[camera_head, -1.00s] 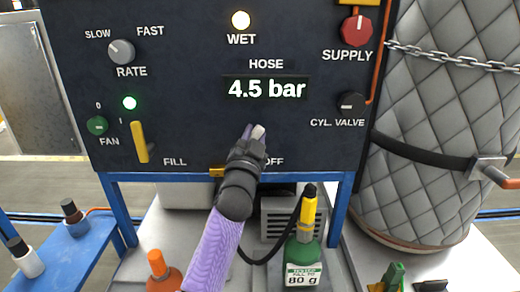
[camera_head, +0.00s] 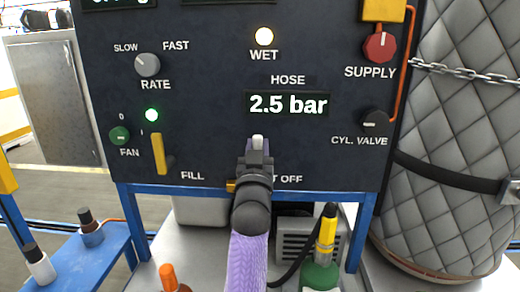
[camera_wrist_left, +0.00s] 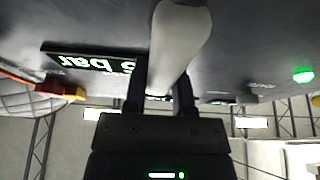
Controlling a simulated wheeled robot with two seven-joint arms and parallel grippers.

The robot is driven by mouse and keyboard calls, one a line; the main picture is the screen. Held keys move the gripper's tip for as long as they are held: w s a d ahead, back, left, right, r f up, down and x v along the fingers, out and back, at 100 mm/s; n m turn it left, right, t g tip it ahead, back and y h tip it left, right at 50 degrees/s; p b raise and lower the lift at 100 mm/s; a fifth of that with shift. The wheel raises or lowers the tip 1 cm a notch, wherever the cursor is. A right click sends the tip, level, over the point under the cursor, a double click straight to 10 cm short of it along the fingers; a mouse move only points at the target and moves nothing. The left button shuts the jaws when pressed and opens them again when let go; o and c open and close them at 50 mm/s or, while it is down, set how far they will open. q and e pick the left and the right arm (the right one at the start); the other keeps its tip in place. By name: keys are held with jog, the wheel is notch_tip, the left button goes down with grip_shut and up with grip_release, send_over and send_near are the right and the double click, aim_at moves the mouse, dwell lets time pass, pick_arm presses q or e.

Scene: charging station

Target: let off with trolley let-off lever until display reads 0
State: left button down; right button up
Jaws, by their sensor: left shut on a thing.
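The hose display (camera_head: 287,104) on the dark panel reads 2.5 bar; it also shows upside down in the left wrist view (camera_wrist_left: 90,62). My left gripper (camera_head: 257,152) is in front of the panel below the display, over the partly covered "LET OFF" label (camera_head: 289,179). It is shut on the pale let-off lever (camera_wrist_left: 178,38), which stands between its fingers in the left wrist view. In the head view only the lever's pale tip shows, and the gripper hides its base. My right gripper is not in view.
The panel also holds the yellow fill lever (camera_head: 158,153), rate knob (camera_head: 147,65), fan switch (camera_head: 119,136), red supply knob (camera_head: 380,47) and cylinder valve knob (camera_head: 374,119). A quilted grey tank (camera_head: 455,120) with a chain stands at right. A green bottle (camera_head: 320,276) stands below.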

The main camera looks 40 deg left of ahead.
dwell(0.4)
pick_arm(q)
jog(key=shift+c, duration=2.2)
grip_release()
